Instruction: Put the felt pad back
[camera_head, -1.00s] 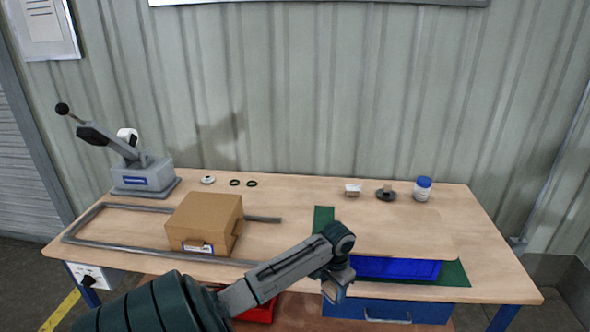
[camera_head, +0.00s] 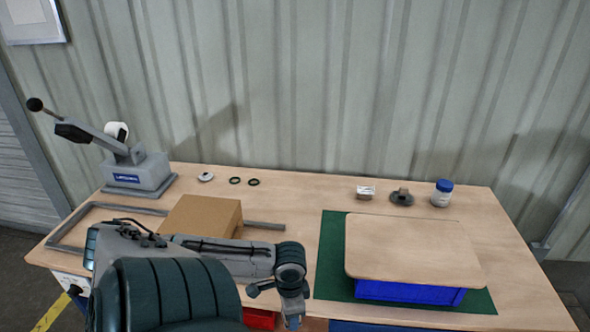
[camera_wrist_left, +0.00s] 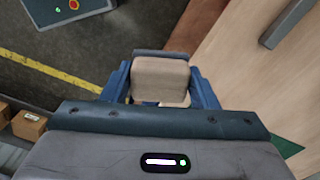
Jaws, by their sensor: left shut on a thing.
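My left gripper (camera_head: 292,318) hangs at the front edge of the workbench, left of the green mat, with its tip at the bottom of the head view. In the left wrist view my left gripper (camera_wrist_left: 160,98) has its blue fingers shut on a beige pad-like thing (camera_wrist_left: 160,75) with a darker grey far edge. It looks like the felt pad, but I cannot be certain. It is held over the floor beside the bench edge. My right gripper is not in view.
A wooden board (camera_head: 410,250) lies on a blue bin (camera_head: 400,292) on the green mat (camera_head: 332,255). A cardboard box (camera_head: 200,215), a lever press (camera_head: 135,175), dark rings (camera_head: 244,181) and a blue-lidded jar (camera_head: 442,193) stand on the workbench (camera_head: 310,190). Its middle back is clear.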

